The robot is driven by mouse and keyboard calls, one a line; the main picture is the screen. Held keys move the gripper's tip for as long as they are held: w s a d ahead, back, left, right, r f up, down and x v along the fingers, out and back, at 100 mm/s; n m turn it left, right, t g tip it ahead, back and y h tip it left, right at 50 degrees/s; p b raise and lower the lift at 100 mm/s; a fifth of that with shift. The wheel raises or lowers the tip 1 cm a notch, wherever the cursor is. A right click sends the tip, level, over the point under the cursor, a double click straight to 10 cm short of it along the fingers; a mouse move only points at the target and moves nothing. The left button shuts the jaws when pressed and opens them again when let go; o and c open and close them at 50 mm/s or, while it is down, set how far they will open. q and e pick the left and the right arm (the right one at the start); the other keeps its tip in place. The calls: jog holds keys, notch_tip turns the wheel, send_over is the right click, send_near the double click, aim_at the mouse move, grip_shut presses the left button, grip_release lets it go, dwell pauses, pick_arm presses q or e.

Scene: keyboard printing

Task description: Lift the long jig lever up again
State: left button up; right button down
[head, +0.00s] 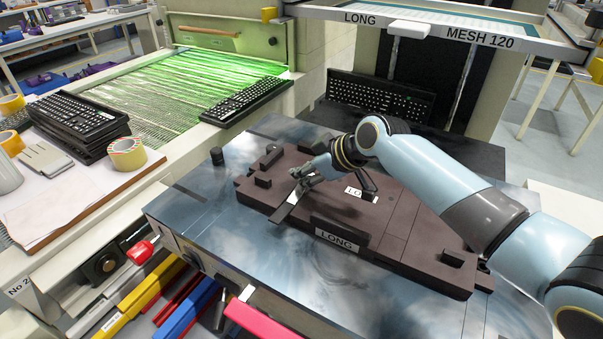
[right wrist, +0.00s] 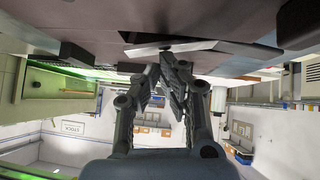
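The long jig (head: 405,225) is a dark brown plate with raised blocks and a front label reading LONG, lying on the shiny metal table. Its lever (head: 288,207), a flat bar with a pale edge, lies low near the jig's front left edge. My right gripper (head: 299,182) is at the lever's rear end, fingers pointing down and left. In the right wrist view, the two fingertips (right wrist: 167,62) are close together, right by the pale bar of the lever (right wrist: 190,46). Whether they grip it is unclear. My left gripper is out of view.
A black keyboard (head: 380,97) stands behind the jig under a frame marked LONG, MESH 120. Another keyboard (head: 244,101) lies by the green-lit bed. A side table at left holds stacked keyboards (head: 75,118) and tape rolls (head: 127,153). The metal table's front (head: 250,262) is clear.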

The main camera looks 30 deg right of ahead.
jog(key=shift+w+d+f, duration=0.1)
jog(key=shift+d+f, duration=0.2)
jog(key=shift+f, duration=0.15)
jog(key=shift+a+r, duration=0.1)
jog(key=shift+r, duration=0.2)
jog(key=shift+r+p, duration=0.65)
